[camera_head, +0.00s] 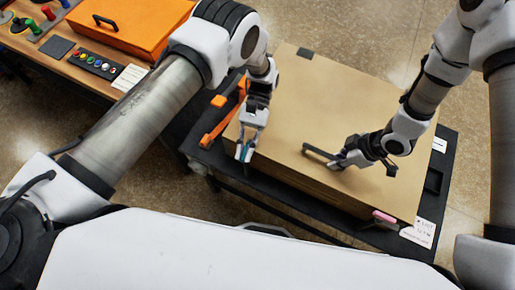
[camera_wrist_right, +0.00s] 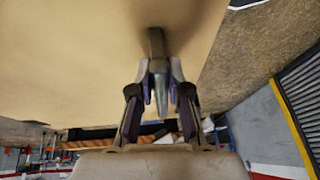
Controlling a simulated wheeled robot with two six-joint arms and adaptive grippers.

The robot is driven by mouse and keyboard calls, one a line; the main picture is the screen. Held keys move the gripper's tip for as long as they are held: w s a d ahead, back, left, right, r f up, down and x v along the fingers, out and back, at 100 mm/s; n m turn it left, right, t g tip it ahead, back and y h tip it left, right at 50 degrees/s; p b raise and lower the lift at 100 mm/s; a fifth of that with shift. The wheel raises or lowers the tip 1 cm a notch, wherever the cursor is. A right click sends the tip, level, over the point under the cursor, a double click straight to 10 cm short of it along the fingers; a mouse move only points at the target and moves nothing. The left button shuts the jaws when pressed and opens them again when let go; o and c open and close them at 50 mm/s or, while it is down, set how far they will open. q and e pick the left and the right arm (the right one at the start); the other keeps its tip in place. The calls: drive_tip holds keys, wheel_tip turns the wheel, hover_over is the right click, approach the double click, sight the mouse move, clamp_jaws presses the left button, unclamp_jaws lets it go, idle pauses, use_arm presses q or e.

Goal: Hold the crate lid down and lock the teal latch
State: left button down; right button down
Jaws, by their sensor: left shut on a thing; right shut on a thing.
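The tan crate lid (camera_head: 330,110) lies on the crate and looks closed. My right gripper (camera_head: 342,160) is shut on the dark bar handle (camera_head: 313,151) on the lid. In the right wrist view the handle (camera_wrist_right: 156,42) runs between the fingers of the right gripper (camera_wrist_right: 160,75). My left gripper (camera_head: 245,146) is at the crate's left front side, shut on the small teal latch (camera_head: 241,153). The fingers hide most of the latch, so I cannot tell its exact position.
An orange part (camera_head: 222,120) is beside the crate's left side. A pink latch (camera_head: 384,216) is on the front near a white label (camera_head: 418,232). The crate stands on a dark cart (camera_head: 437,178). An orange case (camera_head: 130,22) and a button panel (camera_head: 97,64) are on the wooden table at upper left.

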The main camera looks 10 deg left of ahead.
use_arm(q)
drive_tip(key=shift+s+a+m+y, duration=0.1)
drive_tip(key=shift+s+m+y, duration=0.05)
drive_tip(key=shift+m+y, duration=1)
use_arm(e)
drive_tip(key=shift+w+d, duration=0.1)
drive_tip(key=shift+w, duration=0.3)
use_arm(q)
drive_tip(key=shift+y, duration=0.25)
drive_tip(key=c, duration=1.2)
unclamp_jaws()
drive_tip(key=shift+t, duration=0.3)
